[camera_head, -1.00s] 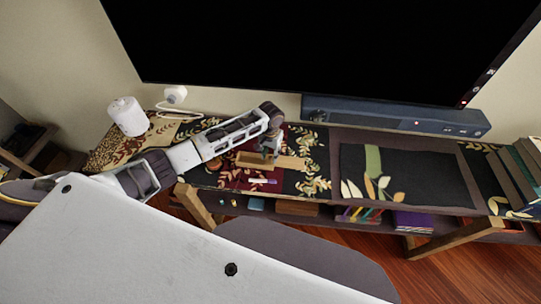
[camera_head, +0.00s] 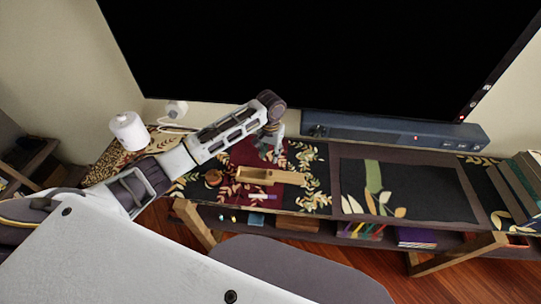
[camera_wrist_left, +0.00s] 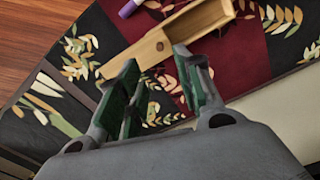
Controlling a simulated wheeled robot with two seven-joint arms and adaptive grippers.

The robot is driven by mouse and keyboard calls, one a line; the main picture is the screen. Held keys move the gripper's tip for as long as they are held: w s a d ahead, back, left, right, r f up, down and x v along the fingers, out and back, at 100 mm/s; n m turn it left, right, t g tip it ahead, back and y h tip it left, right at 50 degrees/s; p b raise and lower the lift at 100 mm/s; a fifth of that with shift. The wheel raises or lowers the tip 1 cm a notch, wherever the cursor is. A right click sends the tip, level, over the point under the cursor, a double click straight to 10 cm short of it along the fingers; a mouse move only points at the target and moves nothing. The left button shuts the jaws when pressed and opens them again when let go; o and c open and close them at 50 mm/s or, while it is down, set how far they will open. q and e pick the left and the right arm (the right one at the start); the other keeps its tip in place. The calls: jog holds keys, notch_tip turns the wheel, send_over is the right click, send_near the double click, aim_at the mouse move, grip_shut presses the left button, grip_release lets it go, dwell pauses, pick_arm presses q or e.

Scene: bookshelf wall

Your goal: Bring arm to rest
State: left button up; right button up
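My left arm reaches in from the left over the low console table (camera_head: 440,160). Its gripper (camera_head: 272,150) is above the back of the patterned runner, just behind a long wooden box (camera_head: 258,174). In the left wrist view the gripper (camera_wrist_left: 160,92) has its green-padded fingers apart, with nothing held between them. The wooden box (camera_wrist_left: 165,45) lies beyond the fingertips there, open at one end. My right gripper is not in view.
A purple-and-white marker (camera_head: 262,196) lies in front of the box. A small round brown thing (camera_head: 213,178) is left of it. A white cylinder (camera_head: 129,131) stands at the left. A dark soundbar (camera_head: 400,130) and large screen (camera_head: 320,55) stand behind. Books (camera_head: 520,185) are at right.

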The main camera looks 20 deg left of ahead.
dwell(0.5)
pick_arm(q)
jog(key=s+d+f+m+t+h, duration=0.2)
jog(key=s+d+f+m, duration=0.15)
jog(key=s+d, duration=0.65)
jog(key=s+a+r+n+t+y, duration=0.1)
jog(key=s+a, duration=0.5)
jog(key=s, duration=0.2)
jog(key=s+a+r+n+t+y, duration=0.1)
jog(key=s+a+r, duration=0.1)
jog(key=s+a, duration=0.45)
jog(key=s+d+f+g, duration=0.1)
jog(key=s+f, duration=0.1)
jog(key=f, duration=1.5)
jog(key=s+f+g, duration=0.1)
jog(key=s+f, duration=0.1)
jog(key=f, duration=1.5)
jog(key=s+a+f, duration=0.2)
jog(key=s+f, duration=0.7)
jog(key=s, duration=0.2)
jog(key=s+a+f+g, duration=0.1)
jog(key=s+f, duration=0.9)
jog(key=s, duration=0.1)
jog(key=shift+a, duration=0.35)
